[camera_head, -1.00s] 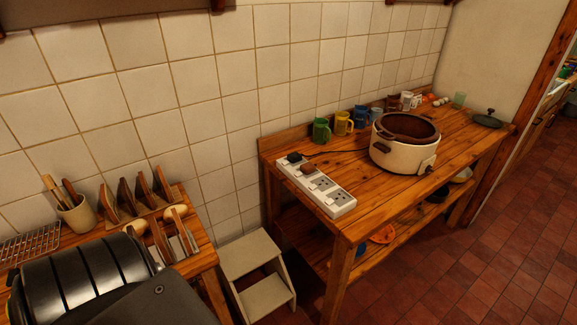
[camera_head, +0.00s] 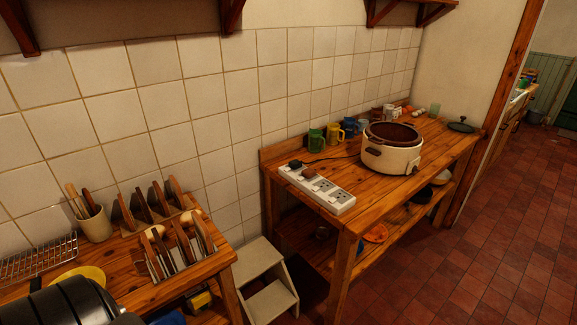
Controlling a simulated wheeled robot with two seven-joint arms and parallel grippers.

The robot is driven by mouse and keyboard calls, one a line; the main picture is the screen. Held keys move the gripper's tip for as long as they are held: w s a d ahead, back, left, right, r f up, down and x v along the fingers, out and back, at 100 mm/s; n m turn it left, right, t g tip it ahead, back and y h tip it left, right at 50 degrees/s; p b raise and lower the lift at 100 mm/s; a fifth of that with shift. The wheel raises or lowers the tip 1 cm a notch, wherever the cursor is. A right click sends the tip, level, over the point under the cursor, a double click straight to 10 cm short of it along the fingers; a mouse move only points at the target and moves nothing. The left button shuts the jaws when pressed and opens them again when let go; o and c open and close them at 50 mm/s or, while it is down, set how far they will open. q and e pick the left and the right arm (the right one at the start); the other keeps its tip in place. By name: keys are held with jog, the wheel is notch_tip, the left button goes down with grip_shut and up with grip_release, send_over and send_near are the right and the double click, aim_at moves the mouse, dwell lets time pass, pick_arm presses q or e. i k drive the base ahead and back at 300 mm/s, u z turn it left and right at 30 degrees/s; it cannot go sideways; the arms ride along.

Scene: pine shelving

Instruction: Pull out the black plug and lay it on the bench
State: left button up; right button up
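A white power strip (camera_head: 330,194) lies along the front left part of the wooden bench (camera_head: 372,205). The black plug (camera_head: 295,163) sits in the strip's far-left end. A dark brown plug (camera_head: 309,174) sits just beside it, nearer the strip's middle. The sockets at the near right end are empty. Neither of my grippers is in view.
Mugs (camera_head: 333,134) stand along the bench's back edge. A pale step stool (camera_head: 266,283) stands left of the bench. A left table holds a dish rack (camera_head: 180,250), a utensil pot (camera_head: 96,225) and a yellow plate (camera_head: 80,275). Bare bench lies around the strip; tiled floor is open right.

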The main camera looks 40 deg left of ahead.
aim_at(295, 163)
jog(key=u, duration=0.8)
